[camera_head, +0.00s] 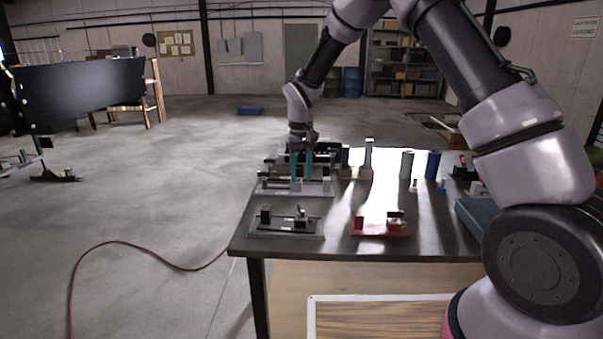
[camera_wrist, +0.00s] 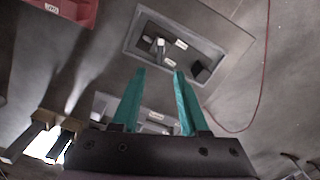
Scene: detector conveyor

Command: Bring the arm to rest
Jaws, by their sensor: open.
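My gripper (camera_head: 302,168) has two teal fingers pointing down over the back left part of the dark table (camera_head: 350,250). In the wrist view my gripper (camera_wrist: 155,85) shows its fingers apart, with nothing between them. In the head view the fingers overlap a light grey fixture plate (camera_head: 318,188); whether they touch it I cannot tell. My arm reaches in from the right and bends down to the gripper.
A grey fixture (camera_head: 285,231) and a red fixture (camera_head: 380,230) stand near the table's front edge. Blue and grey cylinders (camera_head: 432,164) stand behind, with a blue case (camera_head: 477,215) at right. A red cable (camera_head: 120,243) crosses the open floor at left.

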